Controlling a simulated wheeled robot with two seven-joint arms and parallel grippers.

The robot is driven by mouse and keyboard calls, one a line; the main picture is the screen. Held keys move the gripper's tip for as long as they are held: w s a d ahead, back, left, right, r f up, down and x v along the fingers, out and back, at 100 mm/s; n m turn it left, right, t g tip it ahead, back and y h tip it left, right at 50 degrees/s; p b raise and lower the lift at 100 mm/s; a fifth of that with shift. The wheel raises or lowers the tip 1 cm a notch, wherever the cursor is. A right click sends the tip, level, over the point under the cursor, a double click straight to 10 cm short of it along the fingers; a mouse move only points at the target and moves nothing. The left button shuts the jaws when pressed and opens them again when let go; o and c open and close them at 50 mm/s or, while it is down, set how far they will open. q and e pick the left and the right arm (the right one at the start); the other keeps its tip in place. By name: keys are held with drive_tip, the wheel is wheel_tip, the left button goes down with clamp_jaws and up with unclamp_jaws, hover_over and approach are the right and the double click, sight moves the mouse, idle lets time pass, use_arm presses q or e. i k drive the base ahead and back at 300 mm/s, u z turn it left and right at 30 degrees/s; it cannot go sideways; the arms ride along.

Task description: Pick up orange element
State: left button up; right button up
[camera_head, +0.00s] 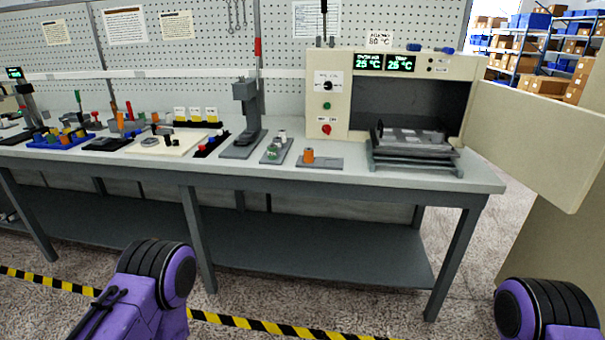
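A small orange element (309,156) stands upright on a flat grey plate (328,162) near the front edge of the workbench. It is just left of the oven. My purple and black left arm shows at the bottom left and a purple and black part of my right arm at the bottom right. Both are well short of the bench and apart from the element. Neither gripper's fingers show in this view.
The oven (342,92) stands on the bench (425,178) with its door (540,140) swung open to the right. A grey press (243,125) and a small grey fixture (277,149) stand left of the element. Several other fixtures fill the bench's left side. Floor before the bench is clear.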

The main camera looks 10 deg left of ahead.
sight(308, 151)
drive_tip(key=z, duration=1.3)
drive_tip(key=i, duration=0.8)
drive_tip(key=u, duration=0.45)
drive_tip(key=i, duration=0.7)
drive_tip(key=u, duration=0.7)
